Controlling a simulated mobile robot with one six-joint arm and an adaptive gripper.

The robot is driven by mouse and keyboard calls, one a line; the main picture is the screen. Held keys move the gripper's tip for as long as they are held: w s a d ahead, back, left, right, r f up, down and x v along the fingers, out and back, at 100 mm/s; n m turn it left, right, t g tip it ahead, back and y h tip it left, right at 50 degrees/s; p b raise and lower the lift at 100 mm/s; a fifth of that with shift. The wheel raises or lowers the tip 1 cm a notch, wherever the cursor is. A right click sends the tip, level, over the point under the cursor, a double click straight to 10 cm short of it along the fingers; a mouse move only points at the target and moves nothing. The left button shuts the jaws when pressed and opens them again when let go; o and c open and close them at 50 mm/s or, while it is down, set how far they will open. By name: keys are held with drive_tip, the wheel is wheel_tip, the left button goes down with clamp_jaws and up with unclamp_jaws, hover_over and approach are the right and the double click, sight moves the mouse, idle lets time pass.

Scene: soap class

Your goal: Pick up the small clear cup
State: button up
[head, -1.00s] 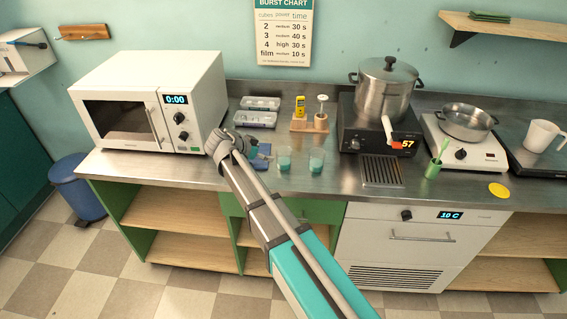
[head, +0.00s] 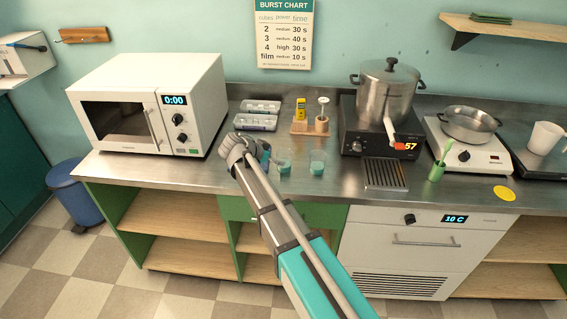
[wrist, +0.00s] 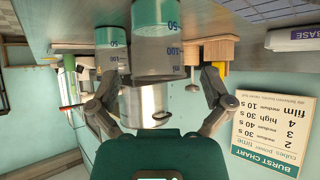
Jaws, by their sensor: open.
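Two small clear cups with teal liquid in the bottom stand on the steel counter. The left cup (head: 284,166) is partly hidden by my gripper (head: 264,155) in the head view; the right cup (head: 317,163) is in plain sight. The wrist view is upside down. There, the nearer cup (wrist: 157,50), marked 50 and 100, lies straight ahead in line with the gap of my gripper (wrist: 160,80). The farther cup (wrist: 111,37) is beside it at left. My gripper is open and empty, with its fingers spread wider than the nearer cup.
A microwave (head: 150,105) stands left of my gripper. Behind the cups are clear trays (head: 256,121) and a wooden holder (head: 311,127). A large pot (head: 387,90) on a black heater stands to the right. Bare counter (head: 335,185) lies in front.

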sight(290, 153)
drive_tip(key=b+x, duration=0.2)
drive_tip(key=x, duration=0.1)
drive_tip(key=shift+d+f, duration=0.15)
drive_tip(key=shift+f, duration=0.1)
drive_tip(key=shift+b+x, duration=0.45)
drive_tip(key=shift+x, duration=0.35)
drive_tip(key=shift+r, duration=0.15)
drive_tip(key=c, duration=0.9)
drive_tip(key=shift+r+p, duration=0.35)
drive_tip(key=shift+p, duration=0.05)
drive_tip(key=shift+c, duration=0.2)
drive_tip(key=shift+r+p, duration=1.35)
drive_tip(key=s+r+p, duration=0.9)
drive_tip(key=s, duration=0.4)
drive_tip(key=shift+s+r, duration=0.25)
drive_tip(key=shift+s, duration=0.15)
